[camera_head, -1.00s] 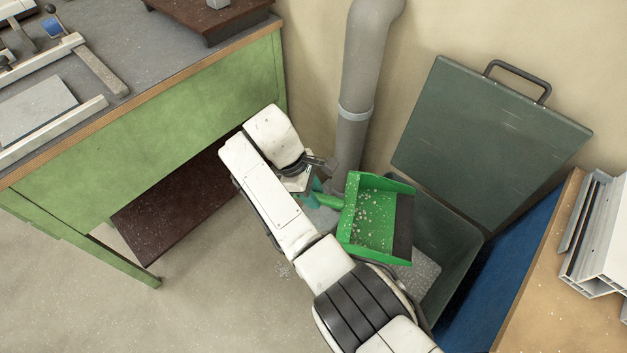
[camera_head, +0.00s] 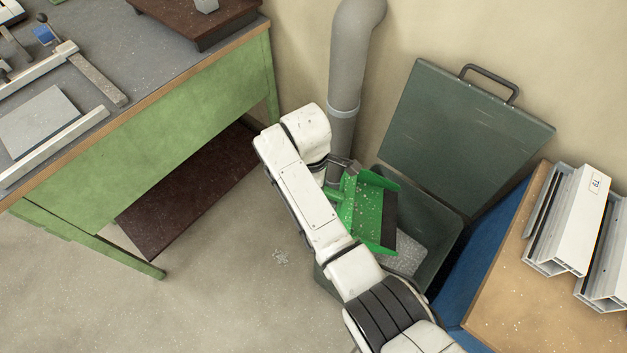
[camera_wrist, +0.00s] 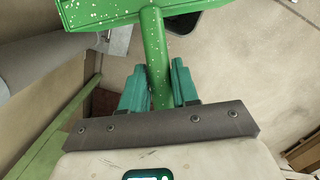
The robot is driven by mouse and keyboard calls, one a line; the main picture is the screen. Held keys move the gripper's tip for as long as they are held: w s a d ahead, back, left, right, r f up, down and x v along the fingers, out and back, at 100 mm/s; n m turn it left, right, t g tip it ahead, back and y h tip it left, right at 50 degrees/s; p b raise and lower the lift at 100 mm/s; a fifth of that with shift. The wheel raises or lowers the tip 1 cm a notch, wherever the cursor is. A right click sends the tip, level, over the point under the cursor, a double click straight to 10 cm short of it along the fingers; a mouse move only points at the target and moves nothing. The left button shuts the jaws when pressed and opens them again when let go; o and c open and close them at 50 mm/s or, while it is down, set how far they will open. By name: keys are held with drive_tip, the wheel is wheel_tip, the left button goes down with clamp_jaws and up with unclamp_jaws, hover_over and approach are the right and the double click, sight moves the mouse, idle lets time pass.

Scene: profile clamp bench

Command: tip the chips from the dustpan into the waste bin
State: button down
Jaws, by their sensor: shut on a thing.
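The green dustpan (camera_head: 367,212) is over the opening of the waste bin (camera_head: 440,240), with chips scattered on its pan. Its dark front lip points right, over the bin. In the wrist view my gripper (camera_wrist: 160,88) is shut on the dustpan's green handle (camera_wrist: 156,50), one teal finger on each side. Part of the pan shows at the top of that view, specked with chips. The bin's grey-green lid (camera_head: 465,130) stands open against the wall. Pale chips (camera_head: 405,250) are visible inside the bin. My arm hides the bin's near left part.
A grey pipe (camera_head: 350,80) runs up the wall behind the bin. A green workbench (camera_head: 160,140) stands at left. A wooden-topped bench with metal profiles (camera_head: 570,220) is at right.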

drive_tip(key=d+r+y+p, duration=0.1)
drive_tip(key=d+r+p, duration=0.1)
drive_tip(key=shift+r+y+p, duration=0.35)
drive_tip(key=shift+y, duration=0.05)
drive_tip(key=shift+s+d+r+y+p, duration=0.1)
drive_tip(key=shift+d+r+y+p, duration=0.2)
drive_tip(key=shift+d, duration=0.2)
drive_tip(key=shift+s+d+r+y+p, duration=0.1)
drive_tip(key=shift+d+r+y+p, duration=0.1)
drive_tip(key=shift+d+y+p, duration=0.25)
drive_tip(key=shift+d+r+y+p, duration=0.15)
drive_tip(key=shift+d+r+p, duration=0.1)
drive_tip(key=shift+d, duration=0.35)
drive_tip(key=s+d+r+y, duration=0.1)
drive_tip(key=d+y, duration=0.3)
drive_tip(key=d, duration=0.5)
drive_tip(key=s+d+r+t+y, duration=0.1)
drive_tip(key=d+r+y, duration=0.2)
drive_tip(key=d, duration=0.6)
drive_tip(key=shift+d+r+y, duration=0.3)
drive_tip(key=shift+d+y, duration=0.05)
drive_tip(key=shift+y, duration=0.75)
